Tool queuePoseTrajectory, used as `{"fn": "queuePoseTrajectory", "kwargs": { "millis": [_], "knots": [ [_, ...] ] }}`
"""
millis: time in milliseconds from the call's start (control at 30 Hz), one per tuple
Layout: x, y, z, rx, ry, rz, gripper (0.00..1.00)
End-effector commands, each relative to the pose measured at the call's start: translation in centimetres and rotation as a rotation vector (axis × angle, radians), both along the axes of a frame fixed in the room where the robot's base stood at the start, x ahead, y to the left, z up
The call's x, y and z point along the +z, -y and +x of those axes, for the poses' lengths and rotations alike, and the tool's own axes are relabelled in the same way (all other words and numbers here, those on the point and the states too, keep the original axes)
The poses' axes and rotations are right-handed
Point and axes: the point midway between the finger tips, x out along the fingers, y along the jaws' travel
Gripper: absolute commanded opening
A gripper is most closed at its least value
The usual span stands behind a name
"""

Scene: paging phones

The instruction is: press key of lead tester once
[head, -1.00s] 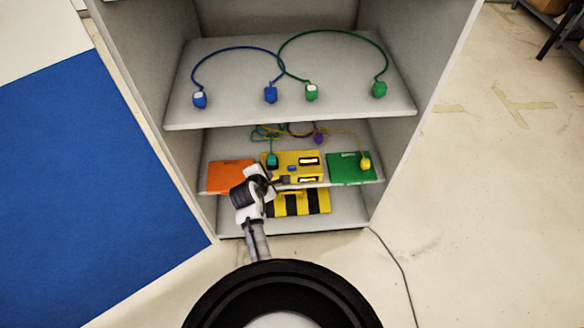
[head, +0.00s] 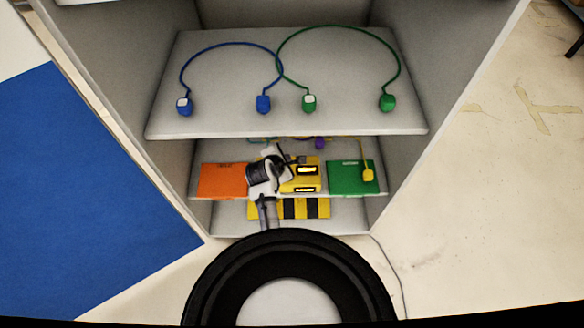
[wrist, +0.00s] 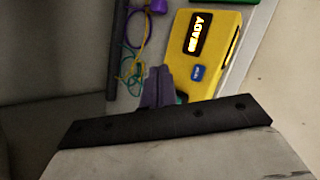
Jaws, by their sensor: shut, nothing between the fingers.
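The lead tester (head: 312,177) is a yellow box on the middle shelf, with lit display windows. In the wrist view the yellow tester (wrist: 216,40) shows a display reading READY and a small blue key (wrist: 198,73). My gripper (wrist: 157,72) is shut and empty; its fingertips are beside the tester's edge, to the left of the key and apart from it in the picture. In the head view my gripper (head: 298,159) is over the tester's upper left part, and my arm hides the key there. I cannot tell the height of the fingertips above the tester.
An orange panel (head: 222,181) lies left of the tester and a green panel (head: 350,177) right, with a yellow plug (head: 368,174) on it. A purple plug (wrist: 158,6) and thin cables lie behind. The upper shelf (head: 290,126) with blue and green leads overhangs.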

Motion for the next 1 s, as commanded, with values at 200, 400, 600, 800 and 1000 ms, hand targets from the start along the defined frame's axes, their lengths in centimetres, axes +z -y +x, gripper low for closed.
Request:
{"fn": "queuePoseTrajectory", "kwargs": {
  "millis": [200, 400, 600, 800, 1000],
  "knots": [
    [0.0, 0.0, 0.0, 0.0, 0.0, 0.0, 0.0],
    [0.0, 0.0, 0.0, 0.0, 0.0, 0.0, 0.0],
    [-0.7, 0.0, 0.0, 0.0, -0.001, -0.001, 0.0],
    [-3.0, 0.0, 0.0, 0.001, 0.0, 0.001, 0.0],
    [-5.9, 0.0, 0.0, 0.0, 0.001, 0.001, 0.0]
  ]
}}
